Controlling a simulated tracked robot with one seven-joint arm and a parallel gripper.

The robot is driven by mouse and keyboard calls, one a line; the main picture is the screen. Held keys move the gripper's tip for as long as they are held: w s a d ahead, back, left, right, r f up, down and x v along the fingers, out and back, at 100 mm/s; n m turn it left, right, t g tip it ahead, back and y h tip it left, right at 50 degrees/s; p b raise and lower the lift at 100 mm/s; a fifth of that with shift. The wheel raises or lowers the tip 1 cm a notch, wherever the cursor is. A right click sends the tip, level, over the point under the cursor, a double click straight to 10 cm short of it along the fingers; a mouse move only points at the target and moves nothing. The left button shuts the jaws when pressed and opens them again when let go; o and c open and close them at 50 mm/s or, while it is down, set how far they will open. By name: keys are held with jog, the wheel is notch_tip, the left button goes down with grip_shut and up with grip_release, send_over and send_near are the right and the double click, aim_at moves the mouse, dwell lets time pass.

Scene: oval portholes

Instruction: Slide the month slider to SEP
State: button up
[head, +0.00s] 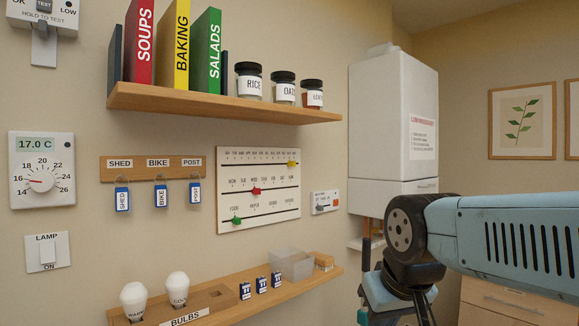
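The white slider board (259,205) hangs on the wall under the shelf, with three rows of small labels and tracks. The month slider (292,164) is a yellow marker on the top row, close to the right end. The month labels above it are too small to read surely, so its exact month cannot be told. A red marker (256,191) sits on the weekday row, left of its middle. A green marker (236,220) sits at the left of the bottom row. My blue arm reaches in from the right, clear of the board. My gripper is not in view.
An upper shelf (225,107) with books and jars juts out above the board. A lower ledge (325,276) with bulbs and a clear box lies below. Keys hang left of the board. A small white device (325,202) and a boiler (392,120) are right of it.

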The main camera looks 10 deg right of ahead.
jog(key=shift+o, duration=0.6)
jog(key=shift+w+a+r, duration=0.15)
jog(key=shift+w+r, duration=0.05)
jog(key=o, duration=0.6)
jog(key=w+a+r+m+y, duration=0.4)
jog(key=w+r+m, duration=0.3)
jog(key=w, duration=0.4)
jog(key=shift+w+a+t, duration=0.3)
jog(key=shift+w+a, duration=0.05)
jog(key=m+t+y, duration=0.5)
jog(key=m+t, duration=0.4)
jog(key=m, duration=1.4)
send_near(294, 163)
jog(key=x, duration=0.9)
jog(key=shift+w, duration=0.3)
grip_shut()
